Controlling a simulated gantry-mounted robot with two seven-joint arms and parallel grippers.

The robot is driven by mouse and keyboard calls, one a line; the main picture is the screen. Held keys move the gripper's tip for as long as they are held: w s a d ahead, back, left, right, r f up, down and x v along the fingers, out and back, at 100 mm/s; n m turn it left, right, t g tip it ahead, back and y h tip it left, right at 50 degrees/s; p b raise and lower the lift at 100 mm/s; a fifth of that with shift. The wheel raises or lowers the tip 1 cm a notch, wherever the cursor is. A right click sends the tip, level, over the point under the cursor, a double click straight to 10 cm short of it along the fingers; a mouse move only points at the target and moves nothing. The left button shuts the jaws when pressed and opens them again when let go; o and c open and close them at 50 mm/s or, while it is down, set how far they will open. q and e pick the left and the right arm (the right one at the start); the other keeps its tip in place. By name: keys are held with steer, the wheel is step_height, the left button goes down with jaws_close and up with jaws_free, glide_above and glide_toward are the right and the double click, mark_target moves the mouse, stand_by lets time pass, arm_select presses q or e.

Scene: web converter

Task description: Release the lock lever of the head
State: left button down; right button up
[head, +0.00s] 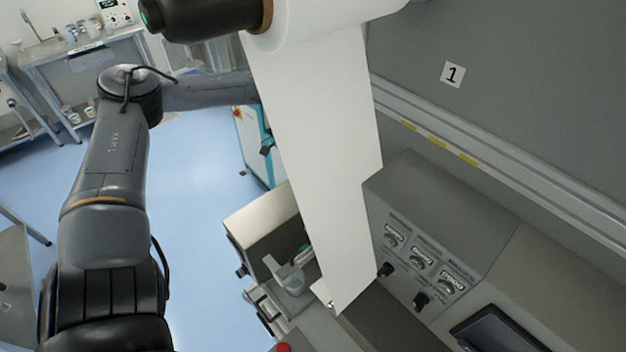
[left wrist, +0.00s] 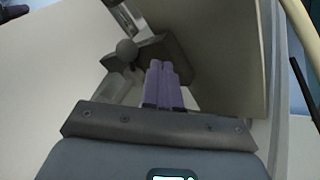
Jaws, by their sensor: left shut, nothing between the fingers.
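In the left wrist view, my left gripper (left wrist: 163,72) is shut, with its two purple fingers together and nothing between them. A grey lever-like part with a round ball knob (left wrist: 127,50) is just beyond the fingertips, slightly left; it may be the lock lever. Whether the fingers touch it, I cannot tell. A large beige-grey panel (left wrist: 225,50) stands right of the fingers. In the head view, my left arm reaches in from the left and passes behind the white web, which hides my left gripper. A cream box-shaped unit (head: 262,215), possibly the head, sits beside the web. My right gripper is not in view.
The white web (head: 318,150) hangs from a roll (head: 320,18) across the middle. A grey control panel (head: 425,255) with knobs stands to its right. A teal cabinet (head: 252,145) is behind the web. Blue floor (head: 195,215) is open between my left arm and the machine.

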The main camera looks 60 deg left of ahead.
mark_target(331, 200)
arm_select(q)
steer(key=shift+s+d+f+p, duration=0.1)
steer(key=shift+s+d+p, duration=0.15)
steer(key=shift+d, duration=0.4)
steer(key=shift+s+d+f+p, duration=0.1)
steer(key=shift+s+d+p, duration=0.15)
steer(key=shift+d, duration=0.35)
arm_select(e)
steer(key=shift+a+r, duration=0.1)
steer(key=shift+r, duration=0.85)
